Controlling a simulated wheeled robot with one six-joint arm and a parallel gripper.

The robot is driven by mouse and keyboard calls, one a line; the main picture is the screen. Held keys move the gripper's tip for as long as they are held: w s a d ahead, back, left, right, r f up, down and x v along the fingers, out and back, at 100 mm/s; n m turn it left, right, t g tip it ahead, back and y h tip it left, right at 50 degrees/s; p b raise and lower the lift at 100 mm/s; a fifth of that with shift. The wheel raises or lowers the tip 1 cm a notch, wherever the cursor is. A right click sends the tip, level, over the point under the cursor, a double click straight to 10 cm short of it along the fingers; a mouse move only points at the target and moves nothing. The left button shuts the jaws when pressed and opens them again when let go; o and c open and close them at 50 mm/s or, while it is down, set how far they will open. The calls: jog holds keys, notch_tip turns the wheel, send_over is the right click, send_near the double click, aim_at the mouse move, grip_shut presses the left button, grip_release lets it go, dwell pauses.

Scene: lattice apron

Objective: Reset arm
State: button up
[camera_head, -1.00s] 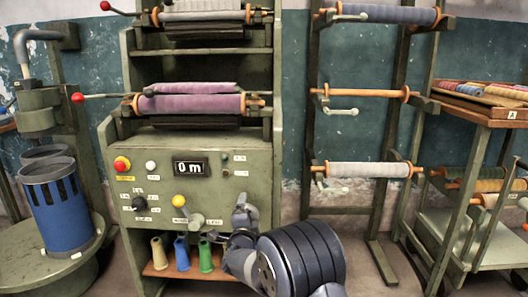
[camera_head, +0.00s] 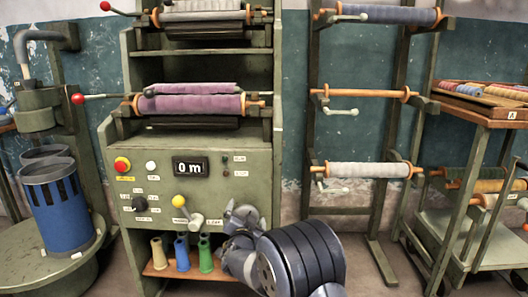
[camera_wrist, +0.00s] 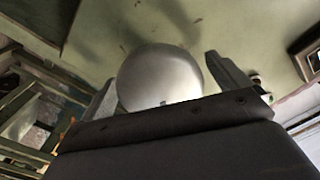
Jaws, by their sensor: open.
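My gripper (camera_head: 238,213) is in front of the lower right of the green machine's control panel (camera_head: 255,165), just right of a lever with a yellow knob (camera_head: 178,201) and a grey hub (camera_head: 196,219). In the wrist view my gripper (camera_wrist: 165,85) is open, with one finger on each side of a pale rounded object (camera_wrist: 158,76). I cannot tell whether the fingers touch it, nor what part of the machine it is. The panel display (camera_head: 190,168) reads 0 m.
A blue slotted bin (camera_head: 56,205) stands at the left. A rack with rolls (camera_head: 368,170) and a cart (camera_head: 480,112) stand at the right.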

jog(key=n+p, duration=0.1)
jog(key=n, duration=0.3)
jog(key=shift+r, duration=0.1)
jog(key=n+p, duration=0.2)
jog(key=shift+n, duration=0.3)
jog(key=shift+n+p, duration=0.5)
jog(key=shift+n, duration=0.7)
